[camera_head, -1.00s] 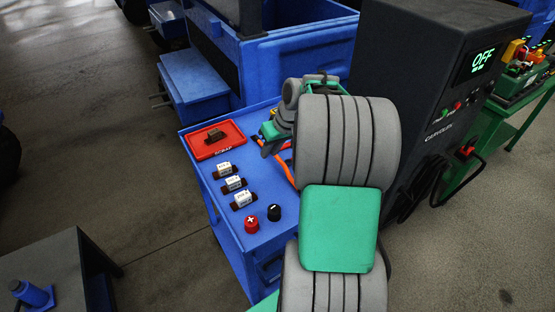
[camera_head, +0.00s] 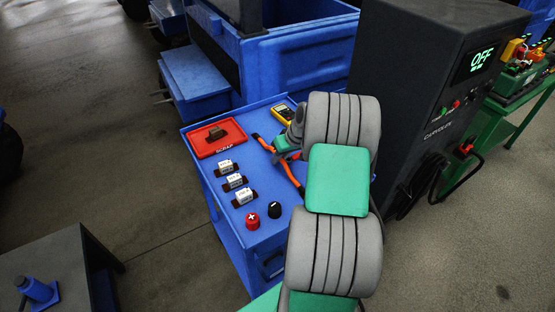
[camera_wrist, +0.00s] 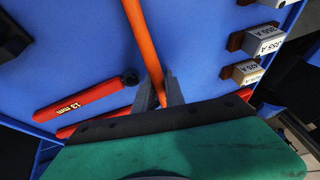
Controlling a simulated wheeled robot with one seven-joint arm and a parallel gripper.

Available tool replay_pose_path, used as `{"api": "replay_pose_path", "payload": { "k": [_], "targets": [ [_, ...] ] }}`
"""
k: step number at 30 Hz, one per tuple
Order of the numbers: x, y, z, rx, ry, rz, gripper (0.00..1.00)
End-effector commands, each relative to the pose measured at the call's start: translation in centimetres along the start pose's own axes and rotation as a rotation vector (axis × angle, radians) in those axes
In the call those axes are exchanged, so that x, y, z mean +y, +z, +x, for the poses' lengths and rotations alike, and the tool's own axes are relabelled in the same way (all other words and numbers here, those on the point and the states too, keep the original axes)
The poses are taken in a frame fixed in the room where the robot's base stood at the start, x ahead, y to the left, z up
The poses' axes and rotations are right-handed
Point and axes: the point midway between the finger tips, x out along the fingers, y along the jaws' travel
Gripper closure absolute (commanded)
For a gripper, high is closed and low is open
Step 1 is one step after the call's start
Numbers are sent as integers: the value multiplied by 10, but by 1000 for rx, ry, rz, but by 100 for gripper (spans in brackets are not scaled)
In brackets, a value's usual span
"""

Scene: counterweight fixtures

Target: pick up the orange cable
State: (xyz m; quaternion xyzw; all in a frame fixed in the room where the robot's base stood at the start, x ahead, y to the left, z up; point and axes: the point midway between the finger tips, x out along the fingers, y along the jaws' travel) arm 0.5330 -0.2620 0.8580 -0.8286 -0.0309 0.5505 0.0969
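The orange cable (camera_head: 290,172) lies on the blue cart top, partly hidden by my arm in the head view. In the wrist view the orange cable (camera_wrist: 145,40) runs from the top edge down between my two fingers. My gripper (camera_wrist: 160,88) is low over the cart, with one finger on each side of the cable. The fingers look apart, with a small gap on the left of the cable and the right finger close beside it. In the head view my gripper (camera_head: 281,154) is mostly hidden by my wrist.
The blue cart (camera_head: 222,150) also holds a red scrap tray (camera_head: 203,148) with a brown piece, several labelled fuses (camera_head: 235,182), a yellow meter (camera_head: 283,116), and red (camera_head: 252,221) and black (camera_head: 274,210) caps. A red 13 mm tool (camera_wrist: 85,97) lies left of the cable.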

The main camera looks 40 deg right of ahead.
Motion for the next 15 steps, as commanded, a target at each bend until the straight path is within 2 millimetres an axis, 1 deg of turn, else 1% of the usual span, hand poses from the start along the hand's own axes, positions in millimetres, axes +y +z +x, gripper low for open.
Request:
{"api": "replay_pose_path", "payload": {
  "k": [1, 3, 4, 15],
  "targets": [
    [0, 0, 0, 0, 0, 0, 93],
    [0, 0, 0, 0, 0, 0, 99],
    [0, 0, 0, 0, 0, 0, 100],
    [0, -1, -1, 2, 1, -1, 100]
  ]
}}
